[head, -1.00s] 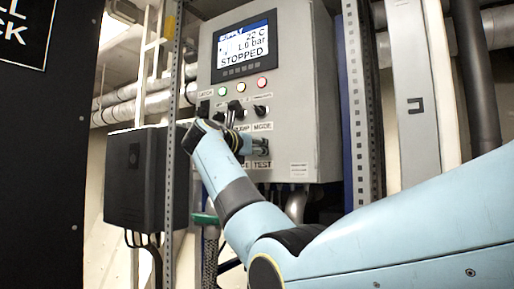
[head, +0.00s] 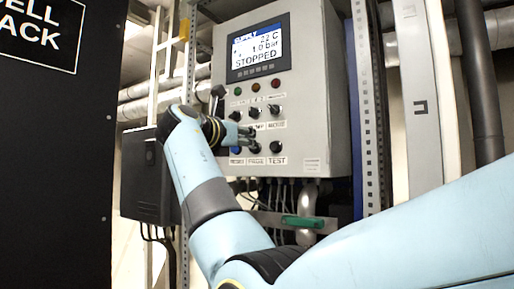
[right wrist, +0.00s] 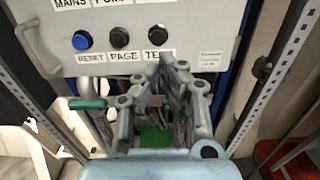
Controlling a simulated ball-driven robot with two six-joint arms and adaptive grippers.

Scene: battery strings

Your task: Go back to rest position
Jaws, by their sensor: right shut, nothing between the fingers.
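My right gripper (head: 246,137) is shut and empty. In the head view it is in front of the left and middle knobs of the grey control box (head: 312,150), hiding part of the panel. In the right wrist view its fingers (right wrist: 172,62) are together just below the PAGE and TEST labels; I cannot tell if they touch the box. The box's screen (head: 261,50) reads STOPPED. The blue RESET button (right wrist: 81,41), the PAGE knob (right wrist: 119,37) and the TEST knob (right wrist: 157,35) show in the wrist view. My left gripper is out of view.
A dark cabinet (head: 150,180) hangs left of the box. A perforated metal post (head: 367,110) stands close on the right. A green handle (head: 303,221) and cables are below the box. A black panel (head: 55,170) fills the left side.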

